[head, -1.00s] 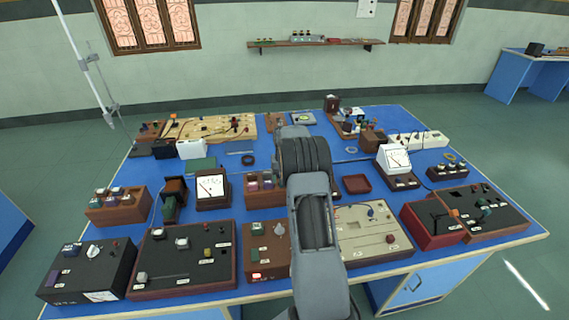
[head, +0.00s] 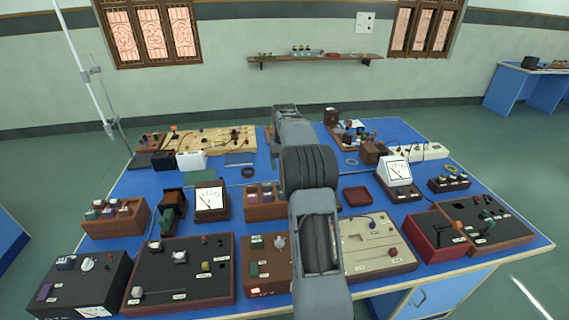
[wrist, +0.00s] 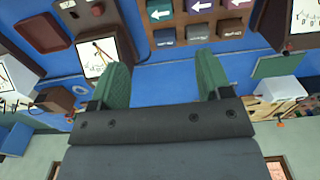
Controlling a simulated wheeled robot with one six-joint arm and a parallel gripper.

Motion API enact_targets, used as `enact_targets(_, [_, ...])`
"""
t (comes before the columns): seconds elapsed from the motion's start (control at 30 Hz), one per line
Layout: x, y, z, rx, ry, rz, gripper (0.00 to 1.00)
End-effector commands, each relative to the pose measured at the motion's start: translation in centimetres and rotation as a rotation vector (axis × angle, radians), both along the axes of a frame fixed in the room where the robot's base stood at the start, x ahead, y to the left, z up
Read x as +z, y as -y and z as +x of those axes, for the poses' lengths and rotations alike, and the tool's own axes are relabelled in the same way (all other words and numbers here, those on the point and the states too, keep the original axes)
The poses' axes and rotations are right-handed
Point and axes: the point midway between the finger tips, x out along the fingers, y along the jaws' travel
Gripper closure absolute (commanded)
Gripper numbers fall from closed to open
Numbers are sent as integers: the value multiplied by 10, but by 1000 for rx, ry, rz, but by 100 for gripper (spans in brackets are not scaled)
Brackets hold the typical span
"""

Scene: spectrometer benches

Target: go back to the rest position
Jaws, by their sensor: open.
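My gripper (wrist: 160,85) shows in the wrist view with two green fingers set wide apart and nothing between them. Blue table top shows past the fingertips. In the head view my grey arm reaches up over the middle of the blue table (head: 332,168), and its wrist end is near the far side. The fingers are hidden there by the arm.
A wooden box with switch blocks (head: 265,202) stands left of my arm, and a white-faced meter (head: 211,202) beyond it. A white meter (head: 397,172) and a red tray (head: 356,196) are to the right. Panels line the near edge. A wall shelf (head: 315,57) is behind.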

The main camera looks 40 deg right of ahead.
Motion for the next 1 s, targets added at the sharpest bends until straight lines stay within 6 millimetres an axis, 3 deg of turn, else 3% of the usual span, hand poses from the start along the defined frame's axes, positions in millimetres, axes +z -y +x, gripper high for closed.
enact_targets(0.4, [0,1,2,-3,11,-7,28])
enact_targets(0.5, [-28,-3,-6,-11,-8,4,28])
enact_targets(0.57, [-35,-10,-17,-13,-17,8,28])
enact_targets(0.67, [-32,-38,-38,8,-13,5,28])
enact_targets(0.77, [-18,-78,-65,53,12,-7,28])
enact_targets(1.0, [9,-173,-148,191,107,-43,28])
